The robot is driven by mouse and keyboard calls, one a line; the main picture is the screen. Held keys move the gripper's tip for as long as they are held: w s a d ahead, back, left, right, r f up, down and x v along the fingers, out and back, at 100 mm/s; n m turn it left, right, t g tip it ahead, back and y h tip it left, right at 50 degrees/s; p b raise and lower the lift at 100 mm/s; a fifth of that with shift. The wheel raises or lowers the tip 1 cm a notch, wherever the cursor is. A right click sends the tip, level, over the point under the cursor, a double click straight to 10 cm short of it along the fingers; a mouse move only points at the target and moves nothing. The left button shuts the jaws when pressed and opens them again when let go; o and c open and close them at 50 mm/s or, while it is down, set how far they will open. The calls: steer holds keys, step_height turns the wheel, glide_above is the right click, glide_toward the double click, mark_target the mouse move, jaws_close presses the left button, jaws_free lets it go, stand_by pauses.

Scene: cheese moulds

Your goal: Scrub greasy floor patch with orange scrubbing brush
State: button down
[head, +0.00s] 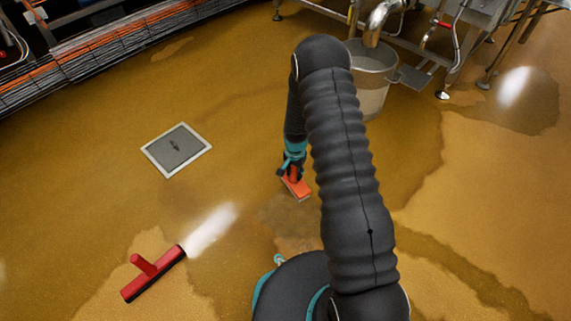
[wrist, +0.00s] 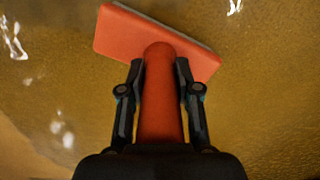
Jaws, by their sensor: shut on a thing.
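The orange scrubbing brush (head: 297,187) is in my gripper (head: 291,169), low over the floor in the head view. In the wrist view my gripper (wrist: 160,90) has a finger on each side of the brush's orange handle (wrist: 161,105). The flat orange brush head (wrist: 130,33) lies crosswise beyond the fingertips. A dull brownish patch (head: 290,221) on the floor lies just in front of the brush, partly hidden by my arm. I cannot tell whether the bristles touch the floor.
A red squeegee head (head: 153,274) lies on the floor at lower left. A square floor drain (head: 177,149) is left of the brush. A bucket (head: 371,80) stands behind my arm near metal equipment legs. The tan floor (head: 80,200) has wet, shiny areas and is otherwise open at left.

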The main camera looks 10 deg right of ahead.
step_height(320, 180, up, 8)
steer(key=p, duration=0.4)
steer(key=shift+a+r, duration=0.15)
steer(key=shift+r, duration=0.05)
steer(key=shift+f, duration=0.15)
